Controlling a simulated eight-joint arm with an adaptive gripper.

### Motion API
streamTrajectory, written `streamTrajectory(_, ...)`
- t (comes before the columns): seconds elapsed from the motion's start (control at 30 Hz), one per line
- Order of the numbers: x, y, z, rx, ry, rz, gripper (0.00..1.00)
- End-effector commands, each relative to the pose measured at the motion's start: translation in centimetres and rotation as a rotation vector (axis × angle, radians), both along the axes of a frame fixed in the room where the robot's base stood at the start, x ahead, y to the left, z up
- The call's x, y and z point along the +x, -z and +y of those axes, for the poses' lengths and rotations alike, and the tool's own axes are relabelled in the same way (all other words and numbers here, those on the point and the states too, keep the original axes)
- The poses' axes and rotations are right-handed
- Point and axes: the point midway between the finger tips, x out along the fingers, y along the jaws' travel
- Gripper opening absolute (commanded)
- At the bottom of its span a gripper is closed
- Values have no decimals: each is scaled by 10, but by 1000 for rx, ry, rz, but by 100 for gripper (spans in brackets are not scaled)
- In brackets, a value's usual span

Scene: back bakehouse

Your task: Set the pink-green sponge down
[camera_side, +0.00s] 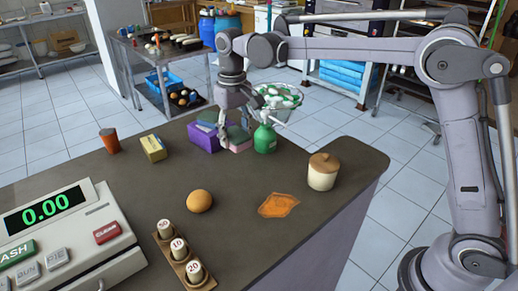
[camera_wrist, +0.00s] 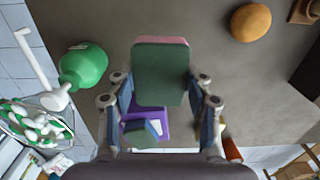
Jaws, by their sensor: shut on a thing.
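The pink-green sponge (camera_wrist: 160,72) is a rounded block, green on the face toward the wrist camera with a pink edge. My gripper (camera_wrist: 160,92) is shut on it, one finger on each side. In the side view my gripper (camera_side: 231,130) holds the sponge (camera_side: 240,143) low at the counter's back edge, between a purple box (camera_side: 203,138) and a green bottle (camera_side: 265,138). The fingers partly hide it. I cannot tell whether its underside touches the counter.
The counter (camera_side: 235,240) has clear room in front. It carries a terracotta cup (camera_side: 109,141), a yellow box (camera_side: 153,147), an orange ball-like item (camera_side: 199,201), an orange cloth (camera_side: 279,205), a lidded jar (camera_side: 322,172), weights on a wooden block (camera_side: 185,262) and a till (camera_side: 75,240).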

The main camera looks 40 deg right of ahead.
Motion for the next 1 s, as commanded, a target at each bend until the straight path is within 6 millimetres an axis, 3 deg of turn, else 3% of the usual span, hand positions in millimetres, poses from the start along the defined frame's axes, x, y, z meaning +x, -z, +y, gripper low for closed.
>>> streamTrajectory(0.3,1,50,0,0,0,0,41)
streamTrajectory(0.7,1,92,0,0,0,0,41)
streamTrajectory(1.0,1,97,0,0,0,0,41)
